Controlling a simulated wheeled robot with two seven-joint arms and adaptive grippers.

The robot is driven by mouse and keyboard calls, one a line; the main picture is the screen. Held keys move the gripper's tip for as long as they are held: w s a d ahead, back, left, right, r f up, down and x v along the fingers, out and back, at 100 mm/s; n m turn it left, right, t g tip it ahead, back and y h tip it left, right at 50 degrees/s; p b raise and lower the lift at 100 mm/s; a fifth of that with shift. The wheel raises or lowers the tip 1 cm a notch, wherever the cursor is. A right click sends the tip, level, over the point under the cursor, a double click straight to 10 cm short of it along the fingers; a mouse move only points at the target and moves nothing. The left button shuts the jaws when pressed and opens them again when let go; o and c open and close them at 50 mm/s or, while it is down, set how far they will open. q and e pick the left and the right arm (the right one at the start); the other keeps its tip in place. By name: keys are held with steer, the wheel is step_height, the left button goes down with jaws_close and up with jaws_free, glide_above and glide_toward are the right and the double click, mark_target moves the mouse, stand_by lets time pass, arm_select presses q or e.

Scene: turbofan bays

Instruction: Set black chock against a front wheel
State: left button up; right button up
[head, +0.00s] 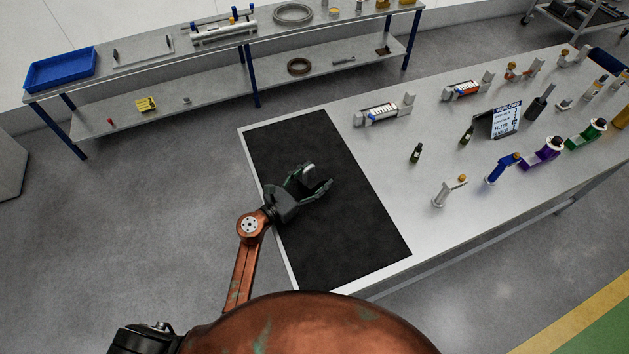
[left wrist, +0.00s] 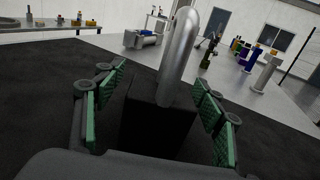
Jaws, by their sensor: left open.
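The black chock (left wrist: 150,125) is a dark block with a grey metal loop handle (left wrist: 181,45) rising from its top. It stands on the black mat (head: 345,215) at the near left end of the table. In the left wrist view it sits between the green pads of my left gripper (left wrist: 160,100), with visible room at its sides. In the head view my left gripper (head: 316,182) is open, low over the mat, and hides most of the chock; only a grey bit of handle (head: 309,168) shows. No front wheel is in view. My right gripper is not in view.
The table right of the mat holds two small bottles, a work card (head: 506,120), coloured fittings such as a purple one (head: 542,153), and cylinders in cradles (head: 383,112). A shelf bench with a blue tray (head: 60,69) stands behind. The mat around the gripper is clear.

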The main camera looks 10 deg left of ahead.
arm_select(q)
steer(key=shift+c, duration=0.7)
steer(key=c, duration=0.5)
steer(key=shift+r, duration=0.1)
steer(key=c, duration=1)
